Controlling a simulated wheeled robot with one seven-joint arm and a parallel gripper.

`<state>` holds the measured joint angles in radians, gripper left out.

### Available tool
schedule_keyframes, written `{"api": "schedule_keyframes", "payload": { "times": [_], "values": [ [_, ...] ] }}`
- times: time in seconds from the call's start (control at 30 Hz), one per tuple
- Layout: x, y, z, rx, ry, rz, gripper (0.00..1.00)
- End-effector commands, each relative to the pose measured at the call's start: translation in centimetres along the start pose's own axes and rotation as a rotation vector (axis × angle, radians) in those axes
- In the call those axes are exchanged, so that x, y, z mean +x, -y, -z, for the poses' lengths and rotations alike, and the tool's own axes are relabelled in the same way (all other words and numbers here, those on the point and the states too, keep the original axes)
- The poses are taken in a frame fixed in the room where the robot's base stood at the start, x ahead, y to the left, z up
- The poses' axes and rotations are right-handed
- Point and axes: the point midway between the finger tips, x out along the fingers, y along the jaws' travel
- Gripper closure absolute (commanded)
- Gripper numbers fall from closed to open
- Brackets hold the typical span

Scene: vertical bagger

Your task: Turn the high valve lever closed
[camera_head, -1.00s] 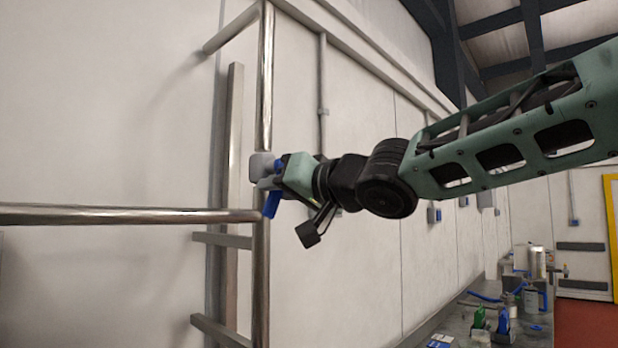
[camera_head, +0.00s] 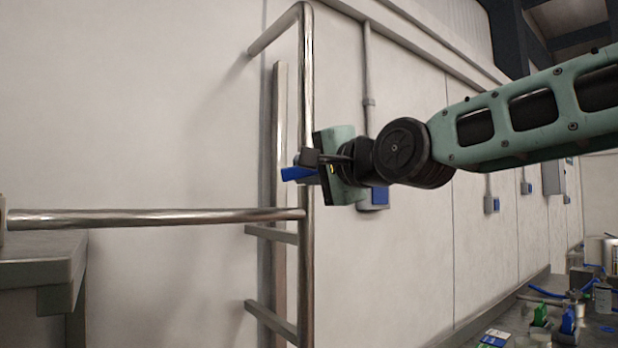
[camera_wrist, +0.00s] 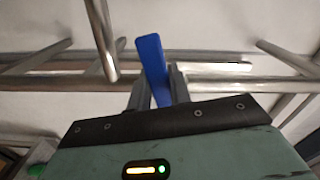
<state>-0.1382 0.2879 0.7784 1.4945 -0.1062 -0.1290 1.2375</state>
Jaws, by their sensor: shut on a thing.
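The blue valve lever (camera_wrist: 151,60) stands between the two fingers of my gripper (camera_wrist: 158,92) in the wrist view, and its free end reaches out past the fingertips. In the head view the lever (camera_head: 297,174) sticks out to the left of my gripper (camera_head: 310,170), beside the upright steel pipe, and lies close to level. My gripper is shut on the lever. The valve body is hidden behind my gripper and wrist in the head view.
An upright steel pipe (camera_head: 306,90) rises next to my gripper, and a level pipe (camera_head: 160,218) runs left below it. A grey table (camera_head: 40,262) stands at the left. A bench with several small items (camera_head: 567,320) is at the lower right. A white wall is behind.

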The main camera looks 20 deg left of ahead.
Motion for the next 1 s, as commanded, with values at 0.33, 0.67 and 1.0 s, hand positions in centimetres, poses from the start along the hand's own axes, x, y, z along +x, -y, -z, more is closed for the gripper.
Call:
{"api": "schedule_keyframes", "payload": {
  "times": [0.33,0.67,1.0],
  "values": [
    [0.0,0.7,0.3,0.195,-0.002,0.001,1.00],
    [0.0,1.1,0.4,0.254,-0.002,0.000,1.00],
    [0.0,1.1,0.4,0.257,-0.003,0.001,1.00]
  ]
}}
